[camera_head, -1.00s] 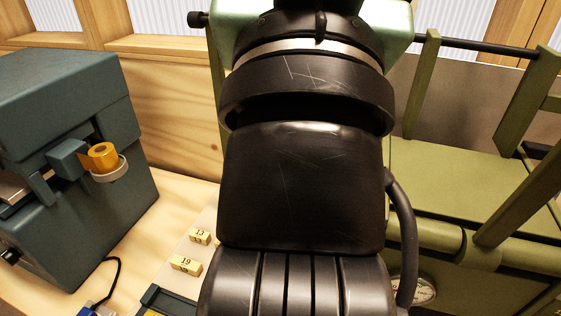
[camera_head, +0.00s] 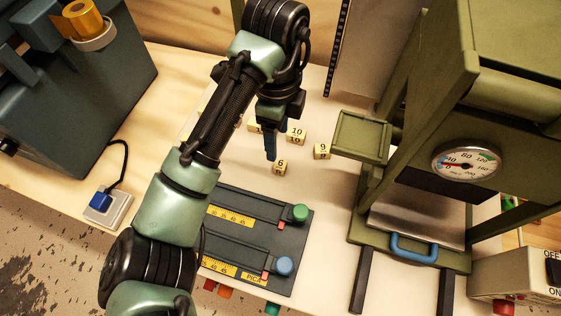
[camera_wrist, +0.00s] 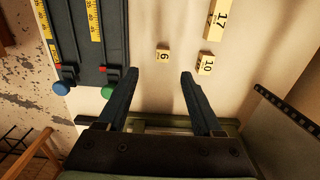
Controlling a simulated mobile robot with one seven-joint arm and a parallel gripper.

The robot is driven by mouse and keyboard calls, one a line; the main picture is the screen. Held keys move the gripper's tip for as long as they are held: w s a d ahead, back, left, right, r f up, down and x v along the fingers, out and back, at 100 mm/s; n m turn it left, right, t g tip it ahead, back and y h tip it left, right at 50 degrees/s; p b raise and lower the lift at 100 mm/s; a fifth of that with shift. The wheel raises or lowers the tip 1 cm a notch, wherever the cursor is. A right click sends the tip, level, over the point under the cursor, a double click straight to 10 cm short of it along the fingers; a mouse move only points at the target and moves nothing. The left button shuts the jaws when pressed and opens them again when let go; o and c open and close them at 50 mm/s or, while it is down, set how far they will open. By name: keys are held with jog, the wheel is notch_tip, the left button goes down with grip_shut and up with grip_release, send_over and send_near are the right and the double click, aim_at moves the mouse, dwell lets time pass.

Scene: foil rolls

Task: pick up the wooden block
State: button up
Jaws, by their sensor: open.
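Several small pale wooden blocks with black numbers lie on the white board; the frames do not tell which one the task means. Block 6 (camera_head: 280,168) is nearest my gripper (camera_head: 270,152). In the wrist view, block 6 (camera_wrist: 162,56) lies just beyond the gap between the fingertips (camera_wrist: 161,74), untouched. Block 10 (camera_head: 296,135) and block 9 (camera_head: 322,151) lie behind and to its right. In the wrist view, block 10 (camera_wrist: 206,65) is right of the right fingertip, with longer block 17 (camera_wrist: 216,25) beyond it. My gripper is open and empty, pointing down.
A dark slider panel (camera_head: 232,272) with green and blue knobs lies in front of the blocks. A green press (camera_head: 455,120) with a gauge and a small green tray (camera_head: 361,137) stands at right. A blue-grey machine (camera_head: 85,90) stands at left.

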jog(key=b, duration=0.2)
send_over(280, 164)
notch_tip(280, 164, down, 6)
jog(key=shift+s+a+r, duration=0.1)
jog(key=shift+a+r, duration=0.05)
jog(key=shift+r, duration=0.1)
notch_tip(280, 164, down, 5)
jog(key=shift+r+b, duration=0.1)
jog(key=shift+b, duration=0.7)
grip_shut()
